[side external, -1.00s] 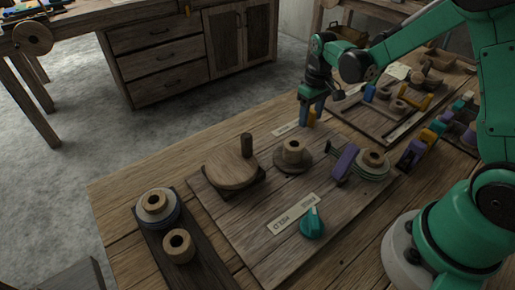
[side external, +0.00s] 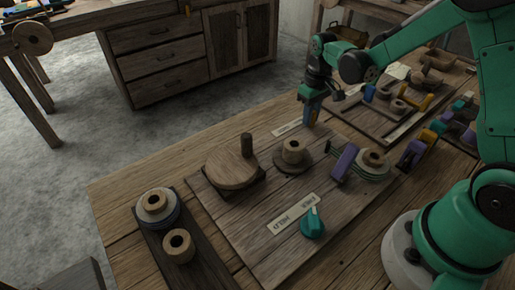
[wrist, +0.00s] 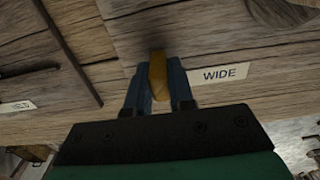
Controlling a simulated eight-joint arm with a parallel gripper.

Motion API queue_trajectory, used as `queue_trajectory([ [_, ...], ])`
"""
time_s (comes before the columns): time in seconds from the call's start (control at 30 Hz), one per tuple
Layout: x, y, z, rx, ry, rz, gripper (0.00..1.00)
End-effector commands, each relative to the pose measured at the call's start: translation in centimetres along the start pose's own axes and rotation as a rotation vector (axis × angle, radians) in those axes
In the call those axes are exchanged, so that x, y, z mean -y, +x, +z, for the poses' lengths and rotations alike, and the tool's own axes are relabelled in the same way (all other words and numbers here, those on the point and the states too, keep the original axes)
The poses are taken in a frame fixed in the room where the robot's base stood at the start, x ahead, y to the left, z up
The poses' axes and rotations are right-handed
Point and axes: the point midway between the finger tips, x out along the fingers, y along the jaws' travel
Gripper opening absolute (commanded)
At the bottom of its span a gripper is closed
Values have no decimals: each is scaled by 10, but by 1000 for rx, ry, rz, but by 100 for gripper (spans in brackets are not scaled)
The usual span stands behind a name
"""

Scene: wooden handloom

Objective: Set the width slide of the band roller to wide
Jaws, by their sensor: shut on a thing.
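The orange-yellow knob of the width slide (wrist: 157,72) stands between my gripper's two blue fingers in the wrist view. My gripper (wrist: 160,88) is shut on it. A pale label reading WIDE (wrist: 224,74) lies on the wood just to the right of the knob, apart from it. In the side external view my gripper (side external: 312,110) points down at the far edge of the wooden board (side external: 262,238). The fingers mostly cover the knob there, and a pale label (side external: 288,127) lies to their left.
On the board are a wooden disc with an upright peg (side external: 232,168), a spool (side external: 292,152), a purple block (side external: 344,162) beside another spool (side external: 373,161), and a teal dial (side external: 312,226). A tray with wooden parts (side external: 385,118) lies close to the right of my gripper.

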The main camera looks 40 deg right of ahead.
Motion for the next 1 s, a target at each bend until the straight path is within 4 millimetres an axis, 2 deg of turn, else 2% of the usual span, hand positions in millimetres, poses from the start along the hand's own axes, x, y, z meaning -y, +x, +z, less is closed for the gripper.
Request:
queue_trajectory([
  [0.87,0,-1,0,1,0,0,0],
  [1.0,14,0,0,1,-4,0,0],
])
